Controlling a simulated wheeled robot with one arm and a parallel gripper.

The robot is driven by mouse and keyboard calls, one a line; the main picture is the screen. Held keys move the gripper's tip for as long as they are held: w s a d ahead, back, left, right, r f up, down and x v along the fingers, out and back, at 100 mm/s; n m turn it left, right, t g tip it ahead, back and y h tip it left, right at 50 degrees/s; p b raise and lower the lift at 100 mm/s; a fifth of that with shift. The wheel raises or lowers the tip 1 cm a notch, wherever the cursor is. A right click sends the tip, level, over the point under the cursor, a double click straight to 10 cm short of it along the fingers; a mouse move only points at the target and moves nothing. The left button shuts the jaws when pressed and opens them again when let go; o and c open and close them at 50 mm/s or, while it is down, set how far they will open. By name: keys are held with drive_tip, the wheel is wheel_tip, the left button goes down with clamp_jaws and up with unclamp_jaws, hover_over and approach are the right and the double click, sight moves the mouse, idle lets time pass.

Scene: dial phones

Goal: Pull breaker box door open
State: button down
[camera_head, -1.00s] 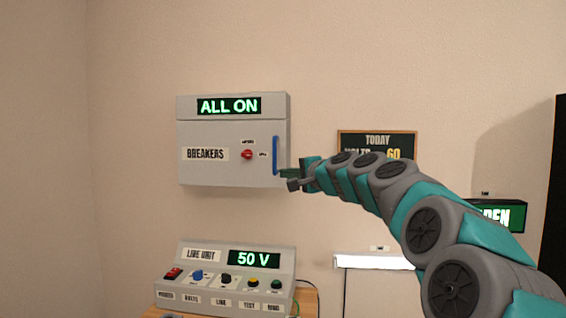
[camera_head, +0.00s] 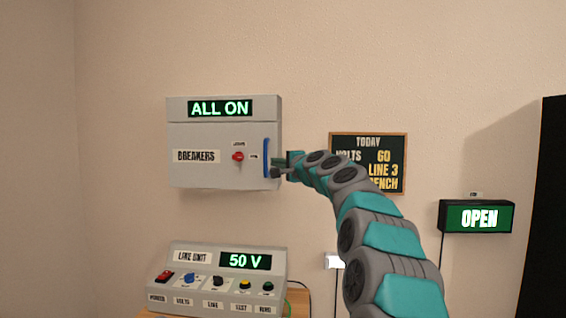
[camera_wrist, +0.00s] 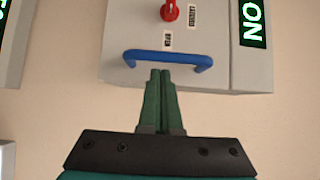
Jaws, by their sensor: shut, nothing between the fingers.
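The grey breaker box (camera_head: 215,172) hangs on the wall, with "ALL ON" on its lit display and a "BREAKERS" label. Its door looks shut. A blue bar handle (camera_head: 266,157) stands upright near the door's right edge; in the wrist view the handle (camera_wrist: 168,57) lies across the picture. A red knob (camera_head: 238,157) sits left of the handle, and the knob (camera_wrist: 170,11) also shows in the wrist view. My gripper (camera_wrist: 161,73) is shut and empty, its green fingertips just at the handle. I cannot tell whether they touch it.
A line unit (camera_head: 222,280) reading "50 V" stands below the box. A chalkboard (camera_head: 397,150) hangs to the right behind my arm. A lit "OPEN" sign (camera_head: 478,217) and a dark tall shape (camera_head: 545,220) are at the right.

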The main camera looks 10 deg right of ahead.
drive_tip(key=shift+x, duration=0.95)
drive_tip(key=shift+s, duration=0.1)
